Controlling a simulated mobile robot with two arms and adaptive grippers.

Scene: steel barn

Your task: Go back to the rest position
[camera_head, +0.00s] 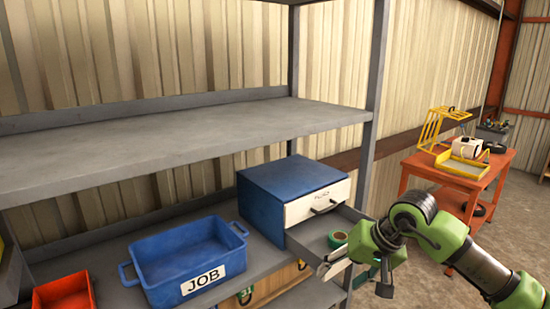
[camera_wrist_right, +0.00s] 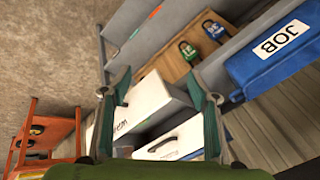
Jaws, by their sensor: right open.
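My right gripper (camera_head: 364,266) is at the lower right of the head view, in front of the blue cabinet's pulled-out lower drawer (camera_head: 312,229). In the right wrist view its two fingers (camera_wrist_right: 158,86) are spread apart with nothing held between them. The drawer's white front shows beyond the fingers; I cannot tell whether a finger touches it. The blue cabinet (camera_head: 267,195) has a shut upper drawer with a white front (camera_head: 317,203) and dark handle. A roll of green tape (camera_head: 337,239) lies in the open drawer. My left gripper is not in view.
A blue JOB bin (camera_head: 187,255) and a red bin (camera_head: 65,293) stand on the grey shelf, left of the cabinet. A shelf post (camera_head: 371,110) rises behind my right gripper. An orange table (camera_head: 462,178) with a yellow rack stands at the right. Floor between is clear.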

